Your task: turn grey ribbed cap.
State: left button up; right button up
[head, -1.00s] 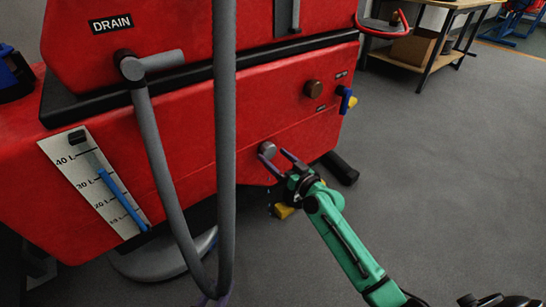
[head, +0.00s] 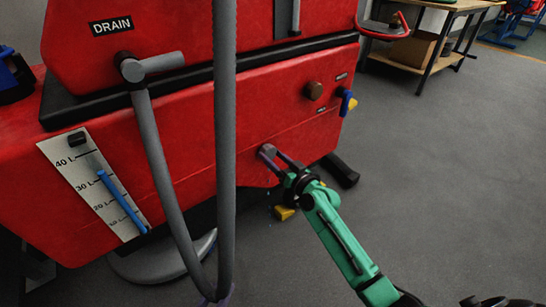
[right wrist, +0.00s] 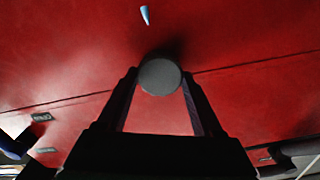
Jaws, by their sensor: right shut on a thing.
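The grey round cap (head: 267,152) sits low on the front of the red tank (head: 190,150). It also shows in the right wrist view (right wrist: 160,76), as a plain grey disc with no ribs visible from here. My right gripper (head: 276,157) is shut on the cap, with one finger on each side (right wrist: 159,92). In the head view the fingers partly hide the cap. Small blue specks (head: 269,222) show below it, and a pale blue drop shape (right wrist: 145,15) shows in the right wrist view. Purple tips at the bottom edge may be my left gripper (head: 216,300).
A grey hose (head: 226,150) hangs in a loop left of the cap. A brown knob (head: 313,91) and a blue-and-yellow valve (head: 346,101) are above right. A gauge (head: 95,185) with a blue bar is at left. The floor (head: 440,170) at right is mostly clear.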

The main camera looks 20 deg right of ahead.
jog(key=m+p, duration=0.1)
jog(key=m, duration=0.4)
jog(key=shift+m, duration=0.3)
jog(key=m, duration=0.5)
jog(key=shift+p, duration=0.35)
jog(key=shift+m, duration=0.4)
jog(key=shift+f, duration=0.1)
jog(key=o, duration=1.4)
jog(key=shift+c, duration=0.2)
jog(key=b+v, duration=0.1)
jog(key=v, duration=1.3)
jog(key=shift+s+b, duration=0.25)
jog(key=shift+b, duration=0.1)
